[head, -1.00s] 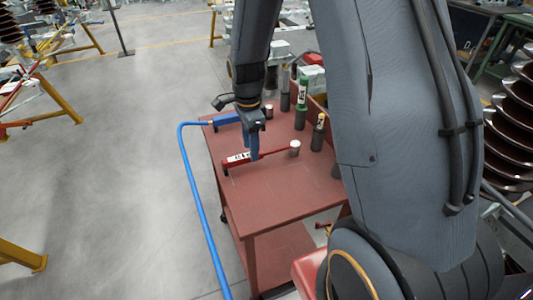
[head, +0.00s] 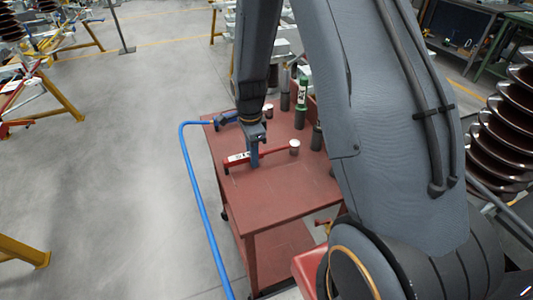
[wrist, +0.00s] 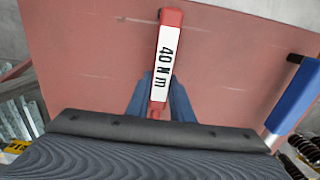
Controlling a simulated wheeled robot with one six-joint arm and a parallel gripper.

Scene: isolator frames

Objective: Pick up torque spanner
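The torque spanner (head: 240,158) is red with a white label. It lies across the red table top of the cart, its thin shaft pointing right towards a pale-topped cylinder. In the wrist view the spanner's handle (wrist: 162,60), labelled "40 Nm", runs down the middle of the picture. My gripper (head: 254,162) points down at the handle. In the wrist view its blue fingers (wrist: 161,95) lie on both sides of the handle, very close to it. I cannot tell whether they press on it. The fingertips are partly hidden by the handle.
Grey cylinders, one green-banded (head: 302,95), stand at the right edge. The cart's near top (head: 268,200) is clear.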

